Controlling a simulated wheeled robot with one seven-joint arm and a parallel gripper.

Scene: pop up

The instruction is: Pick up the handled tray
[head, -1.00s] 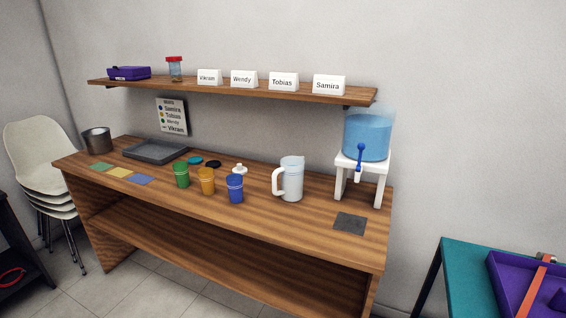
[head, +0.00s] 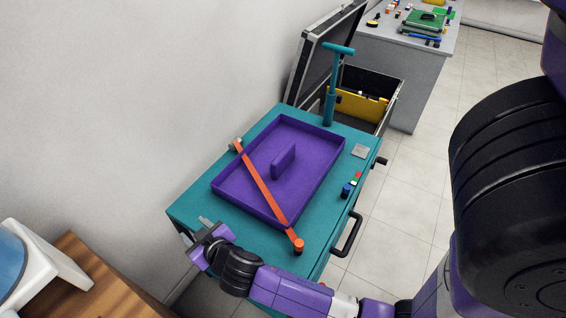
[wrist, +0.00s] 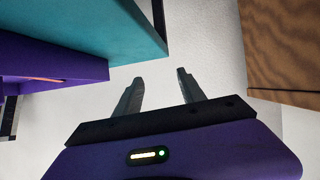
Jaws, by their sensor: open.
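The handled tray (head: 235,188) is a shallow purple tray with an upright purple handle plate (head: 284,160) in its middle. It lies on a teal table (head: 190,208) in the head view. An orange bar (head: 262,190) crosses over the tray from its left corner to its near corner. My gripper (head: 205,222) is open and empty, beside the table's near left corner and apart from the tray. In the wrist view my gripper (wrist: 158,82) shows two spread fingers with nothing between them. A purple side of the tray (wrist: 60,57) shows at the left there.
A teal T-handled post (head: 330,85) stands at the table's far corner. Small coloured items (head: 348,190) lie on its right edge. A black handle (head: 347,235) juts from its side. An open case (head: 375,90) stands behind. A wooden counter (head: 95,275) is at lower left.

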